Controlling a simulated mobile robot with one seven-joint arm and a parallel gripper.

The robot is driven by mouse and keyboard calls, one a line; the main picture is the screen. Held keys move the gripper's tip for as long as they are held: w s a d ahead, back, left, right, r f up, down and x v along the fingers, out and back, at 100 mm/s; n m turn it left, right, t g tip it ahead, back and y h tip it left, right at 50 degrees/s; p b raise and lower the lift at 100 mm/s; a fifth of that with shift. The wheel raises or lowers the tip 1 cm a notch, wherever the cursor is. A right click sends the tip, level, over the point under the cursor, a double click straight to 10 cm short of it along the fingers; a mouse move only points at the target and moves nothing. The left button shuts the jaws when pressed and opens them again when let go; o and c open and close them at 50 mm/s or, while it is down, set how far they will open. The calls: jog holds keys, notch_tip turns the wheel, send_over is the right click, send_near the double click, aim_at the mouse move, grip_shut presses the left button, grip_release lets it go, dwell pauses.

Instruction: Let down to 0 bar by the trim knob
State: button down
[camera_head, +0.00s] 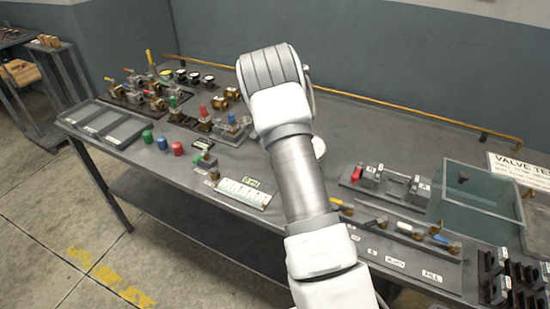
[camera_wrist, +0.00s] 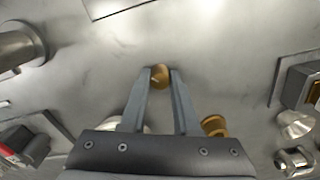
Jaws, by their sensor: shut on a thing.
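In the wrist view a small round brass knob (camera_wrist: 160,76) sits between the tips of my gripper (camera_wrist: 160,80). The fingers are shut on it from both sides, and a slot or mark shows on its face. In the head view my own arm hides the gripper and the knob. A white round thing (camera_head: 319,147) shows partly beside my arm in the head view; I cannot tell whether it is a gauge. No pressure reading is legible in either view.
The grey bench (camera_head: 380,135) carries many valves and fittings at the left. A row of lever valves (camera_head: 404,228), a glass tank (camera_head: 483,205) and black blocks stand at the right. In the wrist view, brass fittings (camera_wrist: 214,126) lie close behind the right finger, and a metal cylinder (camera_wrist: 20,45) stands left.

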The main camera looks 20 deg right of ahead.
jog(key=m, duration=0.4)
jog(key=shift+r+p, duration=0.1)
jog(key=shift+p, duration=0.3)
jog(key=shift+m+p, duration=0.35)
jog(key=shift+m, duration=1.75)
jog(key=c, duration=0.6)
grip_release()
jog(key=shift+c, duration=0.2)
notch_tip(320, 180, up, 17)
jog(key=shift+r+p, duration=0.15)
jog(key=shift+p, duration=0.3)
